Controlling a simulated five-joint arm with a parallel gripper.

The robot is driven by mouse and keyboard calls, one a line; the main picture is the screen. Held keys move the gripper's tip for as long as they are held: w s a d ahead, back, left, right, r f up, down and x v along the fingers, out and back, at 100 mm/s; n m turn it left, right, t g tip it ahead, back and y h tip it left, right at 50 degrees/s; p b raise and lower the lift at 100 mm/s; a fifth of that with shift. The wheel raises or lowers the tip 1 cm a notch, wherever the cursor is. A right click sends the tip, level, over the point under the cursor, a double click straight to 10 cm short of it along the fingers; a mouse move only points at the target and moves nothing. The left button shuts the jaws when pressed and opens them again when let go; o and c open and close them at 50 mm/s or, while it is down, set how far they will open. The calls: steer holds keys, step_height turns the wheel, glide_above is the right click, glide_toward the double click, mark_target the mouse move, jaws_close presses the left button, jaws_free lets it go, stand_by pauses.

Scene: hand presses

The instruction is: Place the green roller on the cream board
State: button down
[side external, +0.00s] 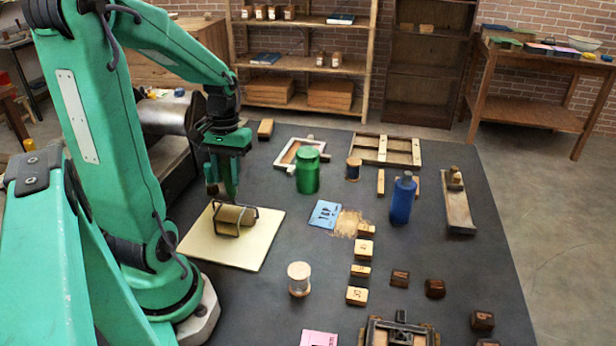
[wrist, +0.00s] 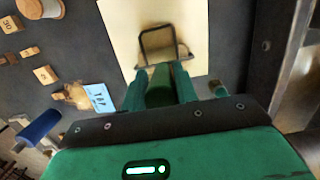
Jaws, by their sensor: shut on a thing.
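The roller has a black wire frame and an olive-brown cylinder (side external: 235,215) in the side view. It is over the cream board (side external: 268,228), low down; I cannot tell whether it touches. In the wrist view, its wire frame (wrist: 158,30) lies over the cream board (wrist: 197,30), and its green handle (wrist: 159,86) runs back between my fingers. My gripper (side external: 223,190) points down above the board and is shut on this handle. It also shows at the bottom of the wrist view (wrist: 160,80). The fingers partly hide the handle.
A green jar (side external: 307,173) stands behind the board. A blue bottle (side external: 402,200), a blue card (side external: 324,214) and several wooden type blocks are to the right. A spool (side external: 299,279) stands in front. A dark press (side external: 400,330) is at the front edge.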

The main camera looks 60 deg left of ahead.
steer(key=c, duration=1.1)
jaws_free()
steer(key=shift+s+d+f, duration=0.3)
steer(key=shift+d+f, duration=0.05)
steer(key=shift+f, duration=0.1)
steer(key=shift+a+r, duration=0.1)
steer(key=shift+r, duration=0.15)
steer(key=r, duration=0.4)
steer(key=w+a+r, duration=0.1)
steer(key=r, duration=0.7)
steer(key=shift+w+a+r, duration=0.15)
steer(key=shift+w+r, duration=0.1)
steer(key=shift+r, duration=0.15)
steer(key=d+m+t, duration=0.2)
steer(key=d+m, duration=0.1)
steer(key=d, duration=0.3)
steer(key=w+d+f+m+t, duration=0.1)
steer(key=d+m+t, duration=0.1)
steer(key=d, duration=0.4)
steer(key=d+m+t+y, duration=0.1)
steer(key=d+m+t, duration=0.1)
steer(key=d+m, duration=0.2)
steer(key=shift+w+d+f+t, duration=0.1)
steer(key=shift+d+f+t, duration=0.1)
steer(key=shift+d, duration=0.35)
steer(key=shift+w+d+f+t, duration=0.1)
steer(key=shift+d+f+t, duration=0.1)
steer(key=shift+d, duration=0.35)
